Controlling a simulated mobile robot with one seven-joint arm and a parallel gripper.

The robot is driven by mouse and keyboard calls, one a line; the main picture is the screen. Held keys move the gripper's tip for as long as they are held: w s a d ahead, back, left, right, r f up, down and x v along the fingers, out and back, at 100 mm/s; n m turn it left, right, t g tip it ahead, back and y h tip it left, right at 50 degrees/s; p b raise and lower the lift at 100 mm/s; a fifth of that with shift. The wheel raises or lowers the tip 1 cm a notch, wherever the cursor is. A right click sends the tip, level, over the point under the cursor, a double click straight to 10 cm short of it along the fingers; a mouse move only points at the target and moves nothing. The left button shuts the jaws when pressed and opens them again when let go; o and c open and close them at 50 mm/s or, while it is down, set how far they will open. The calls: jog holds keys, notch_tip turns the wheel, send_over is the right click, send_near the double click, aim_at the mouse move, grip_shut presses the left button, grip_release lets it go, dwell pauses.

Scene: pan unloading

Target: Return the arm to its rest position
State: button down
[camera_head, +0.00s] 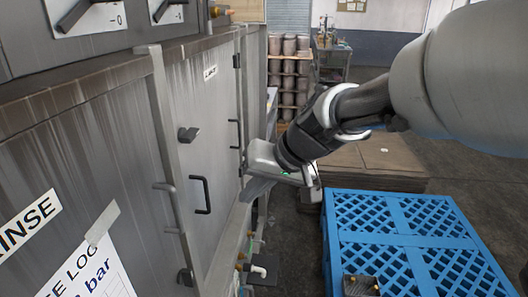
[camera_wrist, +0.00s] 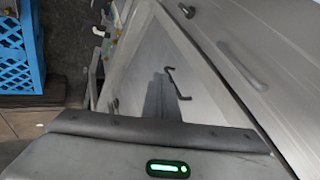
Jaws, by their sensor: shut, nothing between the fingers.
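My arm reaches in from the right in the head view. My gripper (camera_head: 256,183) hangs in front of the grey metal cabinet door (camera_head: 195,130), shut with nothing held. I cannot tell whether it touches the door. In the wrist view, the gripper's grey body with a green light fills the bottom edge, and its fingertips do not show clearly. The cabinet door, with its dark handle (camera_wrist: 175,84), lies beyond it in that view.
A blue pallet (camera_head: 400,235) stands at the lower right, with a small dark block (camera_head: 361,286) on its near edge. Brown flat stacks (camera_head: 370,160) lie behind it. Pipes (camera_head: 257,271) run along the cabinet's foot. Grey floor shows between cabinet and pallet.

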jog(key=s+d+r+m+h+p, duration=0.1)
jog(key=s+d+r+h, duration=0.1)
jog(key=s+d, duration=0.6)
jog(key=s+d+r+m+t+h+p, duration=0.1)
jog(key=s+d+h, duration=0.3)
jog(key=s+d, duration=0.4)
jog(key=d+r+p, duration=0.1)
jog(key=d, duration=0.2)
jog(key=shift+s+r+t, duration=0.3)
jog(key=shift+s+r, duration=0.05)
